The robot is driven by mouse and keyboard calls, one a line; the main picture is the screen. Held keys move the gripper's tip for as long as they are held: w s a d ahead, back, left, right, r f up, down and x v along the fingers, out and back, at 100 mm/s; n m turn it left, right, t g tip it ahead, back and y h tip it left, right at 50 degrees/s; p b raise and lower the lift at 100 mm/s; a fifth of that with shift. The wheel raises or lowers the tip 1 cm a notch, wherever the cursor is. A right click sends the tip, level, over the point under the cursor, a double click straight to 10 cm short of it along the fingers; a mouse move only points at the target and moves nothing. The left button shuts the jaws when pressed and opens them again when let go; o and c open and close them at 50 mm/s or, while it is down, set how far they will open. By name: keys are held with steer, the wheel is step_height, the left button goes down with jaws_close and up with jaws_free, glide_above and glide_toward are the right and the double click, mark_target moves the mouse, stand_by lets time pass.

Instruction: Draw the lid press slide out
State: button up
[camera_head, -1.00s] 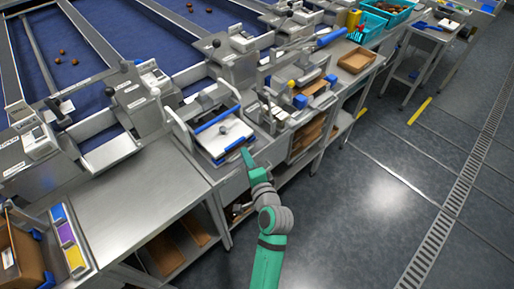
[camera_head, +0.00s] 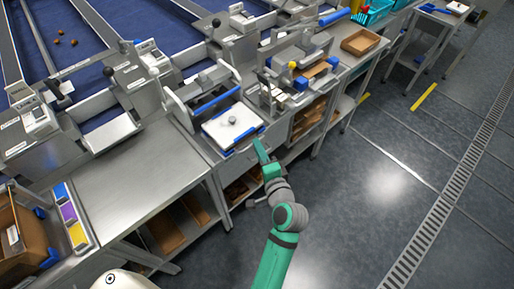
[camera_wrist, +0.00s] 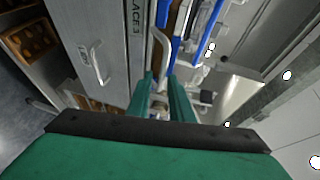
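The lid press stands on the steel bench, with a pale lever frame (camera_head: 166,97) and a blue bar (camera_head: 216,103). Its slide (camera_head: 230,128), a white plate with blue edges and a small grey knob, sits forward of the bar near the bench's front edge. My gripper (camera_head: 260,146) is at the slide's front edge, right end. The exact contact is hidden between the fingers. Blue strips (camera_wrist: 177,48) show just beyond.
A front panel (camera_wrist: 116,40) marked "PLACE 3" and a drawer handle (camera_wrist: 98,65) lie left of my fingers. A neighbouring fixture with blue parts (camera_head: 300,84) stands right of the press. A bare steel bench (camera_head: 140,190) is at left. The grey floor (camera_head: 370,190) is open.

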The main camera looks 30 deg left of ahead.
steer(key=shift+o, duration=0.3)
steer(key=shift+s+a, duration=0.15)
steer(key=v, duration=1.1)
steer(key=s+d+f+t+h, duration=0.3)
steer(key=s+d+f+h, duration=0.55)
steer(key=d+f, duration=0.25)
steer(key=s+d+r+n+h, duration=0.1)
steer(key=s+d+r+n, duration=0.1)
steer(key=s, duration=0.5)
steer(key=s+d+r+n+t+h, duration=0.1)
steer(key=s+d+r+n+h, duration=0.1)
steer(key=s+n, duration=0.3)
steer(key=s+r, duration=0.1)
steer(key=s, duration=0.1)
steer(key=shift+s+d+n+t, duration=0.2)
steer(key=shift+s+n+t, duration=0.1)
steer(key=shift+s, duration=0.05)
